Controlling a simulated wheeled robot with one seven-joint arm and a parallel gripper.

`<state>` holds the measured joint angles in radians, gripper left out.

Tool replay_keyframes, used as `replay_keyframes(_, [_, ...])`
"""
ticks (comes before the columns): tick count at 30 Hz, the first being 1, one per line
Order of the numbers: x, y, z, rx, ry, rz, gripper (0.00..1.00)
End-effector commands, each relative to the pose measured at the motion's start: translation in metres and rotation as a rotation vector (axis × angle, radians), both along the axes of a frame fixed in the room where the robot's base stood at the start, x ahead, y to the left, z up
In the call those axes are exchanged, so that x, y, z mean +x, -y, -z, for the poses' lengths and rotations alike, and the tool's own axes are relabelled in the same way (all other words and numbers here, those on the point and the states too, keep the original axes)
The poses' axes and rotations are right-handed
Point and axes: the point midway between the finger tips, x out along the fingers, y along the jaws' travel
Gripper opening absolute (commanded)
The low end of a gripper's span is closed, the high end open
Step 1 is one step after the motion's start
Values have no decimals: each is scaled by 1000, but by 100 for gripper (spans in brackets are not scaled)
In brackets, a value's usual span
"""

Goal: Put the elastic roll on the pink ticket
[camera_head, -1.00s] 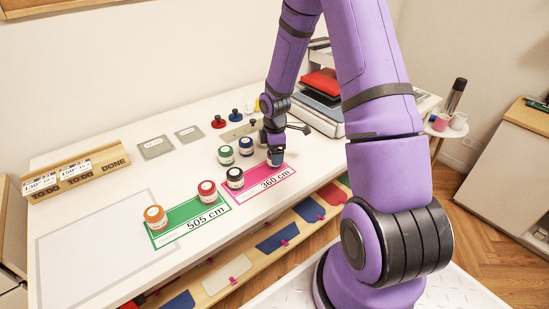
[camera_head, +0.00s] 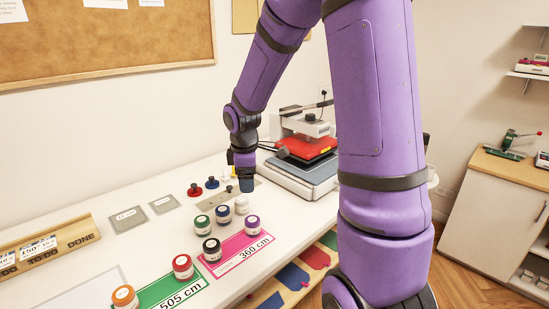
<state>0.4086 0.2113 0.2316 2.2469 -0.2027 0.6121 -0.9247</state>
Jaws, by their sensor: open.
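The pink ticket (camera_head: 226,265), marked 360 cm, lies on the white table. A roll with a purple top (camera_head: 252,224) stands upright on its far right end. A black-topped roll (camera_head: 211,250) stands at its left end. Green-topped (camera_head: 202,227) and blue-topped (camera_head: 223,215) rolls stand just behind the ticket, with a white piece (camera_head: 241,205) beside them. Which one is the elastic roll I cannot tell from labels. My gripper (camera_head: 247,186) points down behind the purple-topped roll, apart from it. It is open; its fingertips are small and dark, with nothing clearly between them.
A heat press (camera_head: 308,155) stands at the back right.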

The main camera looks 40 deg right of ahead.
Motion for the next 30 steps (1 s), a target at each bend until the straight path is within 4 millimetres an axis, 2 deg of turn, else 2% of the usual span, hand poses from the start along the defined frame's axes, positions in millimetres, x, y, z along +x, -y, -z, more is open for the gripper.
replay_keyframes(1, [-8,-7,-18,-11,25,36,79])
replay_keyframes(6, [-37,-28,-67,-19,98,185,79])
replay_keyframes(15, [-104,-62,-135,34,236,445,79])
replay_keyframes(24, [-180,-89,-175,172,353,690,79])
replay_keyframes(30, [-220,-98,-185,272,390,808,79])
